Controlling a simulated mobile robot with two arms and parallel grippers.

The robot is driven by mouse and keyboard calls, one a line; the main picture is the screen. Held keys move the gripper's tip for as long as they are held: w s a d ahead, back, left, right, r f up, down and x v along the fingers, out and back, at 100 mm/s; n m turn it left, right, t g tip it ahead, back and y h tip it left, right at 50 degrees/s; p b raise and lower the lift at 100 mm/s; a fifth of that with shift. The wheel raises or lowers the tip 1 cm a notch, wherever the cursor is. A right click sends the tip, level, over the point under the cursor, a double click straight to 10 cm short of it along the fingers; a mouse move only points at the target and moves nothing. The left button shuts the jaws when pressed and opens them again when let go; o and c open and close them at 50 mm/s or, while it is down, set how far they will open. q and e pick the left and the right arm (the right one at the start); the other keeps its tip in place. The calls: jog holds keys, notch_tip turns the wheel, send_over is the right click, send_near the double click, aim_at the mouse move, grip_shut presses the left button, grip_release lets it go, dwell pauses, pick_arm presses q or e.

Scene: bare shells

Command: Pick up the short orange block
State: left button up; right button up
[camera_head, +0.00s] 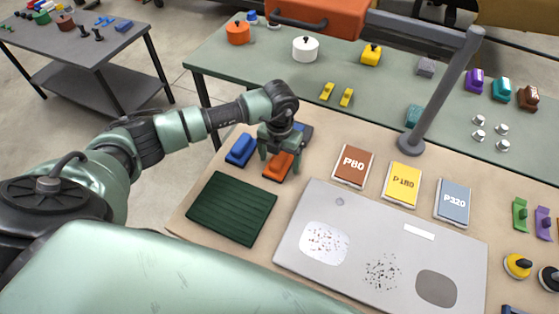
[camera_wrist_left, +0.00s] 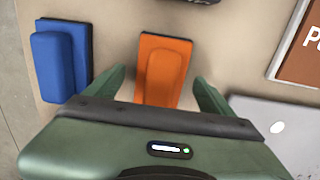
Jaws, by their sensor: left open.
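The short orange block (camera_head: 278,166) lies on the tan table, below my left gripper (camera_head: 280,157). In the left wrist view the orange block (camera_wrist_left: 163,72) shows between the two green fingers of the left gripper (camera_wrist_left: 160,88), with a gap on each side. The left gripper is open and empty. Its fingers hide part of the block in the head view. My right gripper is in neither view.
A blue block (camera_head: 240,150) lies left of the orange one, and a dark block (camera_head: 302,131) lies behind. A dark green ribbed mat (camera_head: 232,207), a grey panel (camera_head: 380,250) and sanding sheets P80 (camera_head: 353,165), P180 (camera_head: 402,184) and P320 (camera_head: 453,202) lie nearby.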

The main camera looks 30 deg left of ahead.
aim_at(280, 157)
pick_arm(q)
jog(key=shift+c, duration=0.3)
jog(key=c, duration=1.5)
notch_tip(280, 157, up, 20)
jog(key=b, duration=0.4)
jog(key=shift+b, duration=0.35)
jog(key=o, duration=0.8)
jog(key=c, duration=0.5)
